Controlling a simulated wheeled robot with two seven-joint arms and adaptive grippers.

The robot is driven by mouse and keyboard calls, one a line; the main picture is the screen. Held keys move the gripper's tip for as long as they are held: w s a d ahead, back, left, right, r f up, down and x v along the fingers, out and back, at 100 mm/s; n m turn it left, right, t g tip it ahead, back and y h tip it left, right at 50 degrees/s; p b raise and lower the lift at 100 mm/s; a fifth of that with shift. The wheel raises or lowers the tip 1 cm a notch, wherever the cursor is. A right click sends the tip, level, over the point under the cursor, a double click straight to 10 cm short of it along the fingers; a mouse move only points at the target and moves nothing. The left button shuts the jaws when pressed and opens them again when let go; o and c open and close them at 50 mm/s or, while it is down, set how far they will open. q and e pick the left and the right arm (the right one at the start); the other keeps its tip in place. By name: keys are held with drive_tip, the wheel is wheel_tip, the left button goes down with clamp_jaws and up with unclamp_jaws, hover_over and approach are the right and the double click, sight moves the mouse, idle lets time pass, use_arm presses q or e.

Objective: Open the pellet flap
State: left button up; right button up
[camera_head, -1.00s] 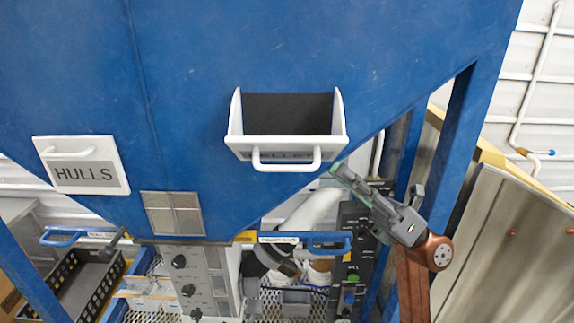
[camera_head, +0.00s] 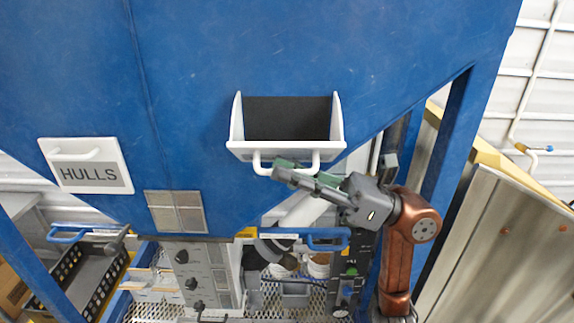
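The white pellet flap (camera_head: 286,151) is on the blue hopper's sloped front, right of the middle. It is tilted out, and a dark opening (camera_head: 288,118) shows behind it between two white side walls. Its lower edge has a white loop handle (camera_head: 257,164). My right gripper (camera_head: 284,169) reaches in from the right, with its green-padded fingers at the handle and overlapping it. Contact and the finger gap cannot be made out. The flap's label is mostly hidden. My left gripper is not clearly in view.
A closed white flap marked HULLS (camera_head: 88,176) is at the left. A metal plate (camera_head: 175,211) sits between the flaps. Blue handles (camera_head: 328,240), a control panel (camera_head: 200,275) and pipes are below. A blue frame post (camera_head: 447,150) stands right of my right arm.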

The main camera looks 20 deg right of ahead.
drive_tip(key=shift+a, duration=0.15)
drive_tip(key=shift+c, duration=0.3)
clamp_jaws()
